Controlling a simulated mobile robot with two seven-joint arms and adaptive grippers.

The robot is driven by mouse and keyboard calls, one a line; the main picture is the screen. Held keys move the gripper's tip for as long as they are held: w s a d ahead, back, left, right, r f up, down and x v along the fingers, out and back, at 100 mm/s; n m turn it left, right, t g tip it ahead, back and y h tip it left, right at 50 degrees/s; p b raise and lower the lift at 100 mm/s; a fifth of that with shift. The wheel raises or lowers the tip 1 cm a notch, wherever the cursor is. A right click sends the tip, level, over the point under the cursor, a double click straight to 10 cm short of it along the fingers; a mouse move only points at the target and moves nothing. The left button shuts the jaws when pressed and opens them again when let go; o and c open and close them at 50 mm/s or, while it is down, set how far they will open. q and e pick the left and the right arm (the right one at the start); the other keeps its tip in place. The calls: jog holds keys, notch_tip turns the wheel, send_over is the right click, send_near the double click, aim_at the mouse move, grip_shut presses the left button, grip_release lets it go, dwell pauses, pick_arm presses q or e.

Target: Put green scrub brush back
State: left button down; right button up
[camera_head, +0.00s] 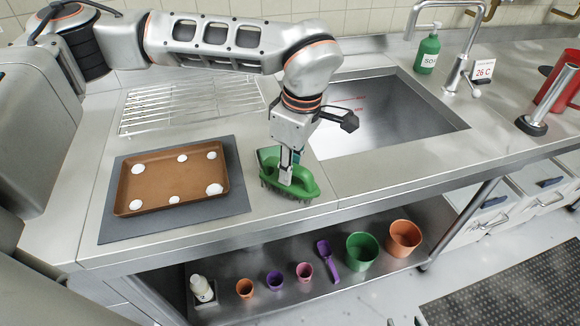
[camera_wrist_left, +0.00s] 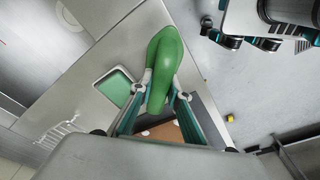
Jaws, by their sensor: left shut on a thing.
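The green scrub brush (camera_head: 299,187) is in the fingers of my left gripper (camera_head: 287,173), at the counter's front, right of the brown baking tray. Its dark bristles face down; I cannot tell whether they touch the counter. In the left wrist view the brush (camera_wrist_left: 164,66) lies between the two fingertips. A flat green square holder or tray (camera_wrist_left: 115,88) is on the counter beside the brush; in the head view the green holder (camera_head: 266,153) is partly hidden behind the gripper. My right gripper (camera_wrist_left: 262,42) shows at the upper right of the left wrist view; its opening is unclear.
The brown tray (camera_head: 134,199) with white dabs rests on a grey mat (camera_head: 120,232) at left. A wire rack (camera_head: 150,112) lies behind. The sink (camera_head: 400,118) is at right, with a soap bottle (camera_head: 428,53). Cups and pots stand on the lower shelf (camera_head: 300,284).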

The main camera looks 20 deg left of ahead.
pick_arm(q)
jog(key=c, duration=1.9)
grip_release()
jog(key=r, duration=0.4)
jog(key=d+r, duration=0.1)
jog(key=r, duration=0.7)
jog(key=shift+s+d+r, duration=0.1)
jog(key=shift+s+d, duration=0.05)
jog(key=shift+d, duration=0.1)
jog(key=shift+s, duration=0.1)
